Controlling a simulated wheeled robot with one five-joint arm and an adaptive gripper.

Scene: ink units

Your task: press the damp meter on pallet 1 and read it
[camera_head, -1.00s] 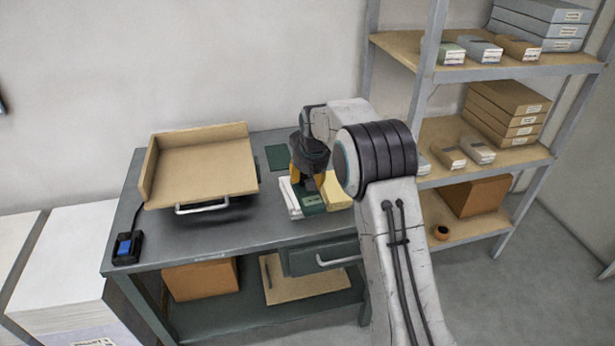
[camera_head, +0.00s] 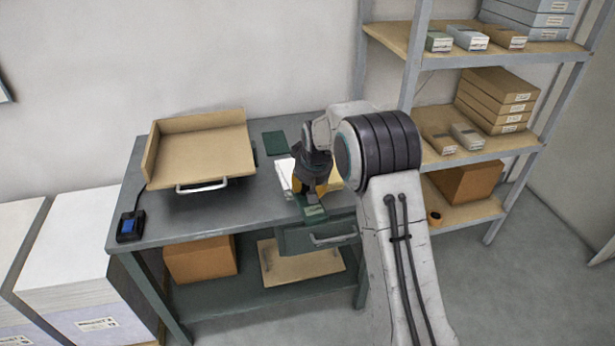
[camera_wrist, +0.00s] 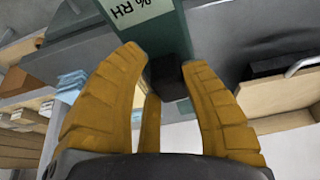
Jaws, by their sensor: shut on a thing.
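The damp meter is a green device (camera_head: 314,211) with a pale "% RH" label, which shows upside down in the wrist view (camera_wrist: 140,10). My gripper (camera_head: 311,190) is shut on it. In the wrist view the orange fingers (camera_wrist: 164,68) flank the meter's dark block. In the head view the meter is over the front edge of the grey workbench (camera_head: 215,228), above a drawer; its exact height is unclear. At lower left stand white paper stacks (camera_head: 75,240) with a label (camera_head: 97,324) too small to read surely.
A wooden tray (camera_head: 205,155) and a small device with a blue screen (camera_head: 130,226) are on the bench. White sheets (camera_head: 284,175) lie behind my gripper. A shelf rack (camera_head: 470,202) with boxes stands right. The bench's front middle is clear.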

